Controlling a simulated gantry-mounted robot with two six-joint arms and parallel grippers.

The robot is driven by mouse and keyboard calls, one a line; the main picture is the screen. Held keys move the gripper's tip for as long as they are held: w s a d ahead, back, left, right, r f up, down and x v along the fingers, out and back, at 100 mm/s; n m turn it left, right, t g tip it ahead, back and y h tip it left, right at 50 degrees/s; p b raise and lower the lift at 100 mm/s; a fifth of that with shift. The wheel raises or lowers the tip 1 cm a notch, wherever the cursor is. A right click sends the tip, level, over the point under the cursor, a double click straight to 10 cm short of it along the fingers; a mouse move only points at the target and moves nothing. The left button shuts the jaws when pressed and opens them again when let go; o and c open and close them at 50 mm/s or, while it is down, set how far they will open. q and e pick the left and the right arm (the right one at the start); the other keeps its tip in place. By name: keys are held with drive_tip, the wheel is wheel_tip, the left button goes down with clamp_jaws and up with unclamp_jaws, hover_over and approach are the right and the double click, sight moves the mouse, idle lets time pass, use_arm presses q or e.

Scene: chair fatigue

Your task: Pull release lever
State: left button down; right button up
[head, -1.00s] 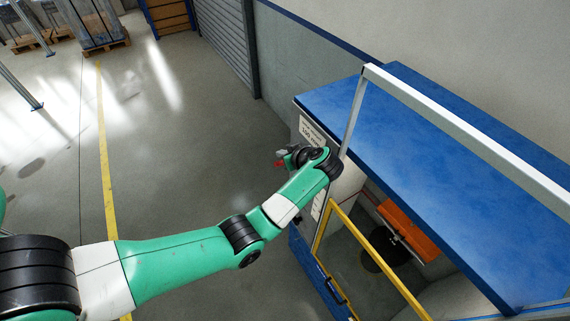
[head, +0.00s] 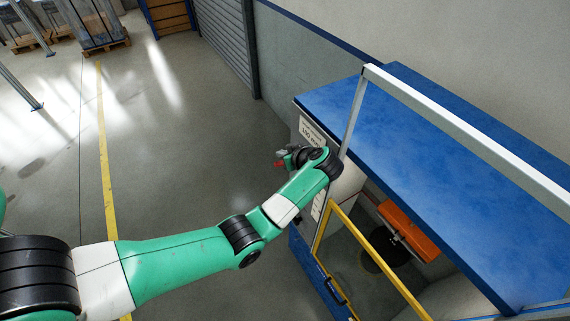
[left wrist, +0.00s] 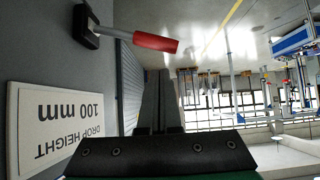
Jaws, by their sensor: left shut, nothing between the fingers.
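The release lever is a grey rod with a red grip (left wrist: 155,42), fixed to a dark mount on the grey machine panel. In the left wrist view it lies at the top, sticking out to the right. In the head view only the small red end (head: 280,164) shows beside my wrist. My left gripper (left wrist: 160,80) is shut and empty. In the left wrist view its fingers point up the picture towards the lever, with a visible gap to the red grip. In the head view my left wrist hides most of the gripper (head: 284,154). My right gripper is not in view.
A "DROP HEIGHT 100 mm" sign (left wrist: 65,120) is on the panel beside the gripper. The machine has a blue top (head: 440,160), a pale metal frame bar (head: 470,138) and a yellow guard frame (head: 380,262). An orange part (head: 408,230) sits inside. Open floor lies left.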

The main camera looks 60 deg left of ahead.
sight(280, 162)
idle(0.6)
use_arm(q)
drive_tip(key=f, duration=0.1)
drive_tip(key=f+p, duration=0.1)
drive_tip(key=f, duration=0.2)
drive_tip(key=shift+s+f+p, duration=0.1)
drive_tip(key=shift+s+p, duration=0.2)
drive_tip(key=shift+p, duration=0.1)
drive_tip(key=shift+r, duration=0.3)
drive_tip(key=shift+s+r, duration=0.25)
drive_tip(key=shift+r, duration=0.65)
drive_tip(key=shift+s+r, duration=0.2)
drive_tip(key=shift+r, duration=0.75)
drive_tip(key=shift+s+r, duration=0.25)
drive_tip(key=shift+r, duration=0.65)
